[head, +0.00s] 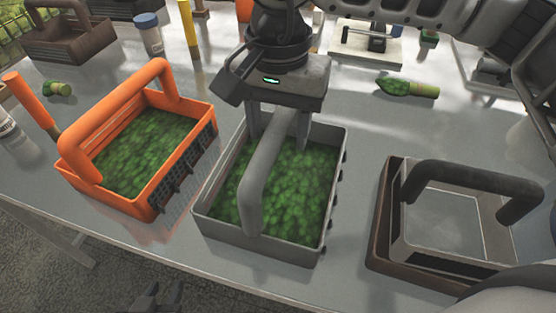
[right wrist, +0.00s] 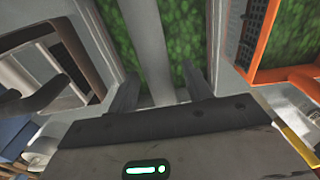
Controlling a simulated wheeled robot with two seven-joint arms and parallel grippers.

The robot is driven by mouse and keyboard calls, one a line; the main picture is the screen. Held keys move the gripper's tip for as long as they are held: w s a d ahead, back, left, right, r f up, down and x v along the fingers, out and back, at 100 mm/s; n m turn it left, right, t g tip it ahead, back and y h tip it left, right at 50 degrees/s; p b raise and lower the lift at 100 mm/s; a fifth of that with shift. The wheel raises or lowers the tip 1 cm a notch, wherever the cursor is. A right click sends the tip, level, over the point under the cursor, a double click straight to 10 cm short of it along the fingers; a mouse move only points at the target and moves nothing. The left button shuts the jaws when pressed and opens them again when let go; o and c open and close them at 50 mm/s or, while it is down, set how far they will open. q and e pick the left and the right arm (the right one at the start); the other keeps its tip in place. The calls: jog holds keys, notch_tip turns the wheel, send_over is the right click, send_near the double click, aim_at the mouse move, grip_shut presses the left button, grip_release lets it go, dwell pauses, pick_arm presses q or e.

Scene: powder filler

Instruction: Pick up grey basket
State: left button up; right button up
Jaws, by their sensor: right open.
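The grey basket (head: 270,252) stands on the table in the middle of the head view, filled with green leafy material. Its grey handle (head: 258,185) arches over the filling. My right gripper (head: 278,128) is open and points down at the far part of the handle, with one finger on each side. In the right wrist view the handle (right wrist: 150,45) runs between the two spread fingers (right wrist: 162,92), with visible gaps beside it. My left gripper (head: 160,298) shows only as a dark tip at the bottom edge, below the table front; its opening is unclear.
An orange basket (head: 150,208) with green filling stands close on the left. A dark-handled basket (head: 385,250) stands on the right. The table between the grey and right baskets is clear.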

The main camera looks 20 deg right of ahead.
jog(key=shift+f, duration=0.9)
grip_shut()
jog(key=shift+r, duration=0.15)
dwell(0.6)
